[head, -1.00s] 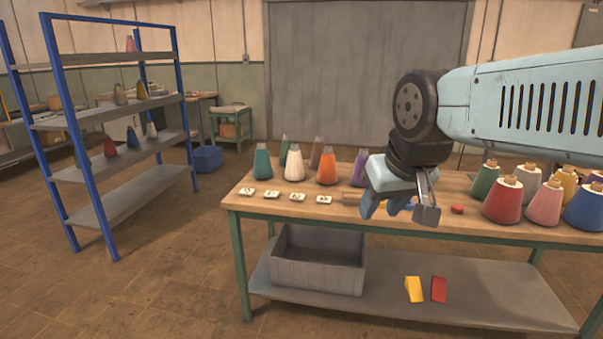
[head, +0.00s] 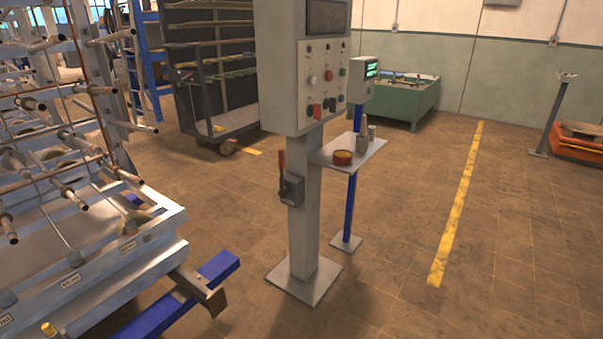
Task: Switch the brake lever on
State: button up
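A lever with a red handle (head: 281,161) is on the left side of a grey control post (head: 304,220). It looks like the brake lever. It points up from a small dark grey box (head: 292,190) fixed to the post. Any on or off marking is too small to read. My gripper and arm are not in view now.
A control panel (head: 322,85) with buttons tops the post, and a small shelf (head: 348,150) holds a red-rimmed tin (head: 343,157). A rack machine (head: 110,250) with a blue beam (head: 180,295) stands left.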

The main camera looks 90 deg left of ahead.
aim_at(285, 191)
jog(key=u, duration=0.35)
jog(key=i, duration=0.15)
jog(key=u, duration=2.9)
jog(key=k, duration=0.75)
jog(key=u, duration=0.25)
jog(key=i, duration=0.65)
jog(key=z, duration=0.3)
